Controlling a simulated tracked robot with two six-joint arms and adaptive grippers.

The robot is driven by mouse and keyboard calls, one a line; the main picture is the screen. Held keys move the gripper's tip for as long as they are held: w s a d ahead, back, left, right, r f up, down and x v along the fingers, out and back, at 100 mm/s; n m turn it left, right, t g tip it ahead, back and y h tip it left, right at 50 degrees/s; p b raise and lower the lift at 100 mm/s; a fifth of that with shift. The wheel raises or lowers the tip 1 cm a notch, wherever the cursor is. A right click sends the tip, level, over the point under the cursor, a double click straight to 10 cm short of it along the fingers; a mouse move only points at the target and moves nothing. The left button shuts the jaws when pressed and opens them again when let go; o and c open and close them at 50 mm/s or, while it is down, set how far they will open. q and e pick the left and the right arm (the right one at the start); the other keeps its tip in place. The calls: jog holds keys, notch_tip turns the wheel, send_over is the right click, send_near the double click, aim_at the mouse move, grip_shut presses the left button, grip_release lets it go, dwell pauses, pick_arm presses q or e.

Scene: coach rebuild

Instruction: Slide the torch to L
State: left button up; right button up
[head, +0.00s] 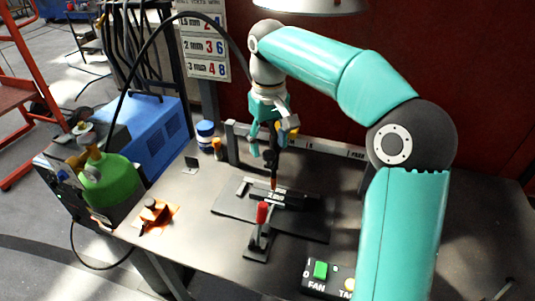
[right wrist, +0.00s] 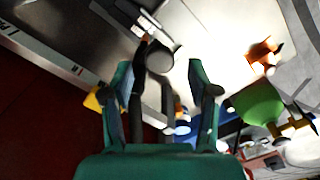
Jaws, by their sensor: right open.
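The torch (head: 272,160) is a dark, slim body with a copper-coloured tip. It points down over a work piece labelled "2 mm" (head: 284,199). My right gripper (head: 269,145) is open and sits around the torch's upper part. The L mark is not legible. My left gripper is not in view.
A red-handled clamp (head: 262,213) stands in front of the work piece. Blue-lidded jar (head: 205,130), orange item (head: 158,215) and green cylinder (head: 112,182) are left. A black cable arches over the bench.

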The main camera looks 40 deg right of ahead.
jog(key=shift+f, duration=1.25)
grip_shut()
